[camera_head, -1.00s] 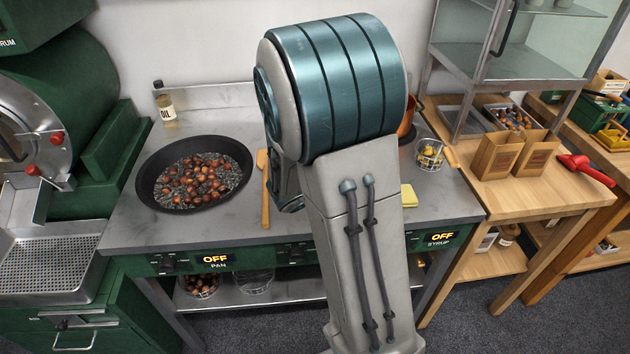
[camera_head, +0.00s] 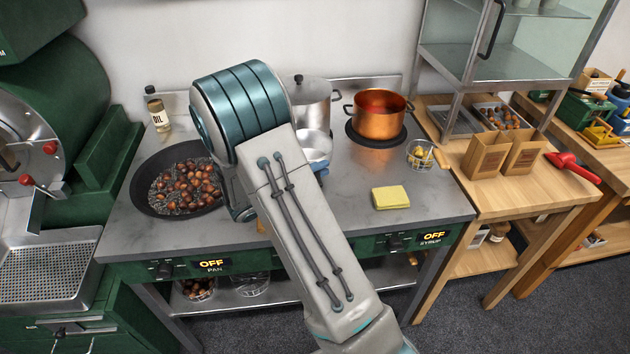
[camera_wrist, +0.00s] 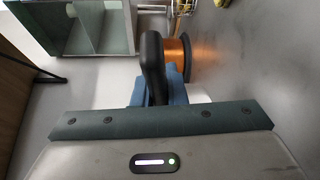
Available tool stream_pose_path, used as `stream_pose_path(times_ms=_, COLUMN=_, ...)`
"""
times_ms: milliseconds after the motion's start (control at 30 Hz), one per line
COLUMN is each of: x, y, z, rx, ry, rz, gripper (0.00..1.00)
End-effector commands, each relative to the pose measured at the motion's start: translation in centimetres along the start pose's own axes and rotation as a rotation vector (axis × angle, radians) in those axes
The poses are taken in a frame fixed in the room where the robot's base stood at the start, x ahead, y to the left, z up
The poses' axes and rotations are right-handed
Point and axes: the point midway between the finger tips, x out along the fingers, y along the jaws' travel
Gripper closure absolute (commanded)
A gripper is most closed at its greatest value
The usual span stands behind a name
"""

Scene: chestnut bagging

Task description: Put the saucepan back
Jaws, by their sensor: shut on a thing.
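The saucepan (camera_head: 314,146) looks like a small silvery pan behind my arm in the head view, in front of a lidded steel pot; much of it is hidden. In the wrist view a black handle (camera_wrist: 152,62) stands between the blue fingers of my gripper (camera_wrist: 158,92), which is shut on it. In the head view my arm covers most of my gripper. Whether the saucepan touches the counter cannot be told.
A copper pot (camera_head: 380,116) stands on the right burner, with a wire basket (camera_head: 421,156) beside it. The lidded steel pot (camera_head: 310,100) is at the back. A black pan (camera_head: 146,190) of chestnuts sits left. A yellow sponge (camera_head: 390,197) lies on the counter (camera_head: 350,215), with free room around it.

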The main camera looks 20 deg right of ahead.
Motion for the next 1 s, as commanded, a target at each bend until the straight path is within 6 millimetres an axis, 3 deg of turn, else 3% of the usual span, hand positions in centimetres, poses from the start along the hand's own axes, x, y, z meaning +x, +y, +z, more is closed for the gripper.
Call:
stream_pose_path(times_ms=400, x=0.2, y=-3.7, z=-0.6, rx=0.0, ry=0.001, rz=0.001, gripper=1.0)
stream_pose_path(times_ms=867, x=0.2, y=-4.4, z=-0.7, rx=0.002, ry=0.001, rz=0.001, gripper=1.0)
stream_pose_path(times_ms=900, x=0.2, y=-4.3, z=-0.7, rx=0.0, ry=0.001, rz=-0.001, gripper=0.77)
stream_pose_path(times_ms=933, x=0.2, y=-4.3, z=-0.6, rx=0.0, ry=0.001, rz=-0.001, gripper=0.69)
stream_pose_path(times_ms=1000, x=0.2, y=-4.2, z=-0.6, rx=0.0, ry=0.001, rz=-0.001, gripper=0.67)
